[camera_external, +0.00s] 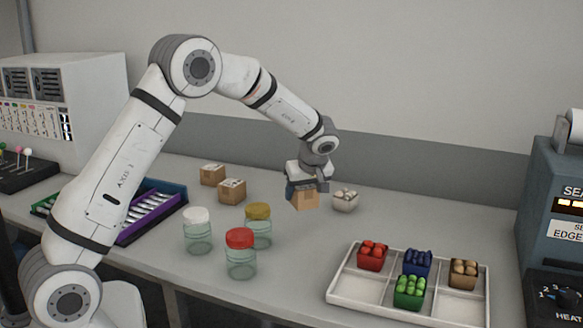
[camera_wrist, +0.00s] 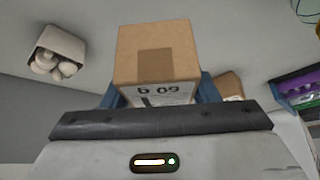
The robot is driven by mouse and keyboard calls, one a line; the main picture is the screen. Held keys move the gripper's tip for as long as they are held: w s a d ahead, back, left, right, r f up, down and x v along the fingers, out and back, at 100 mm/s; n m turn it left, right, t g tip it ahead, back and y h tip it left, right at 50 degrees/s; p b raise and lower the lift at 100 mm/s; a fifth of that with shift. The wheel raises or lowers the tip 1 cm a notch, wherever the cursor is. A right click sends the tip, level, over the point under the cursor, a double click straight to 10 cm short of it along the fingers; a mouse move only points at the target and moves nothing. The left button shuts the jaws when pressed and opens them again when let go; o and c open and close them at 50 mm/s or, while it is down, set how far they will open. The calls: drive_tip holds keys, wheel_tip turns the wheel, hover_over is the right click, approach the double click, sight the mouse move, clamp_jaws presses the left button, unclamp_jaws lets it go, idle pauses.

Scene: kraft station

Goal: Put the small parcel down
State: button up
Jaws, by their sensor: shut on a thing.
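The small parcel, a brown cardboard box (camera_external: 304,200) with a darker tape strip and a white printed label, is held in my gripper (camera_external: 303,187). In the wrist view the parcel (camera_wrist: 157,50) fills the upper middle, between the blue fingers of my gripper (camera_wrist: 160,95). The gripper is shut on it. In the external view the parcel is over the grey bench; I cannot tell whether its underside touches the top.
A small bin of whitish pieces (camera_external: 345,202) stands just right of the held parcel. Three lidded jars (camera_external: 241,262) stand front left. A divided white tray (camera_external: 345,298) with several small coloured bins lies front right. The bench between jars and tray (camera_external: 300,260) is clear.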

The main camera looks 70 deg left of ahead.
sight(302, 220)
wheel_tip(302, 220, down, 5)
drive_tip(key=shift+r+p, duration=0.15)
drive_tip(key=shift+p, duration=0.25)
drive_tip(key=shift+f+b, duration=0.35)
drive_tip(key=o, duration=1)
drive_tip(key=shift+r, duration=0.15)
